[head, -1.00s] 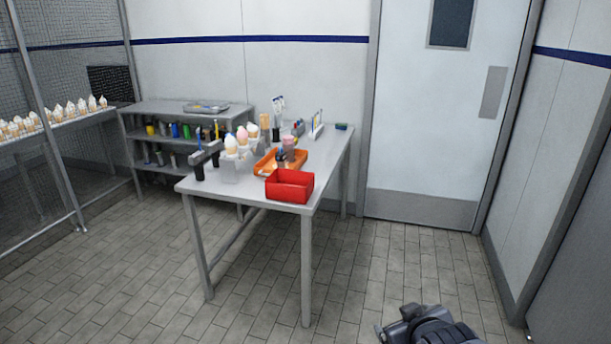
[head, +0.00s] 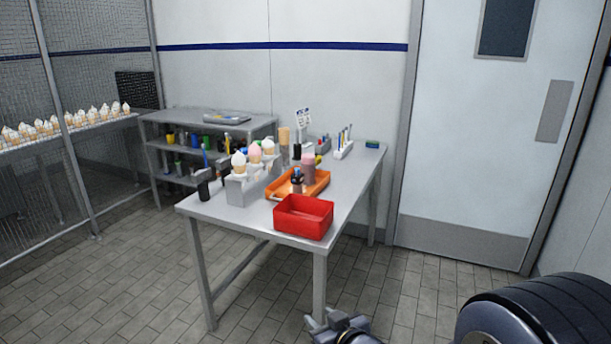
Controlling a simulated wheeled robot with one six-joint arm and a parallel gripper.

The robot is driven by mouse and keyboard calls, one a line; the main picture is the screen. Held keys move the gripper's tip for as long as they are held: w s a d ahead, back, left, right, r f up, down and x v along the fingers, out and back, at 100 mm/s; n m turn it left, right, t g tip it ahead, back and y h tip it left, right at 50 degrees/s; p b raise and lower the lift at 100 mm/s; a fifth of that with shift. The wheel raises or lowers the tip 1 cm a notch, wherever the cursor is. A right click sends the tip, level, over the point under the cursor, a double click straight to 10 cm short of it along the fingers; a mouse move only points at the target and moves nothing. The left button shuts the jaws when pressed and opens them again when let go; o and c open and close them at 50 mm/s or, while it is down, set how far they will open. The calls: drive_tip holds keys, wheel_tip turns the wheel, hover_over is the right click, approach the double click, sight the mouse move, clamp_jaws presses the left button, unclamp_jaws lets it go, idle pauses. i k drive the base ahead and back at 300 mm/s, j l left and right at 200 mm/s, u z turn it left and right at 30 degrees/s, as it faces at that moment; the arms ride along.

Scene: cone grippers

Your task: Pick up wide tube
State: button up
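I cannot tell for sure which thing is the wide tube. A tan upright cylinder (head: 284,135) stands toward the back of the grey table (head: 240,209). A pinkish-brown cylinder (head: 308,168) stands in or at the orange tray (head: 316,188), with a smaller dark bottle (head: 297,181) in front of it. Black cylinders (head: 203,187) stand at the table's left edge. My gripper (head: 316,322) is low at the bottom of the head view, in front of the table and apart from everything on it. Its fingers are too small and partly cut off to read.
A red bin (head: 303,216) sits at the table's near corner. A grey holder (head: 240,188) carries ice cream cones. A white rack (head: 344,150) with pens stands at the back right. A shelf unit (head: 207,129) stands behind left.

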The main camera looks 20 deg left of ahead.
sight(309, 171)
drive_tip(key=i+z, duration=0.1)
drive_tip(key=i, duration=1.6)
drive_tip(key=i+j+u, duration=0.45)
drive_tip(key=i, duration=0.4)
drive_tip(key=i+j+u, duration=0.25)
drive_tip(key=i, duration=0.2)
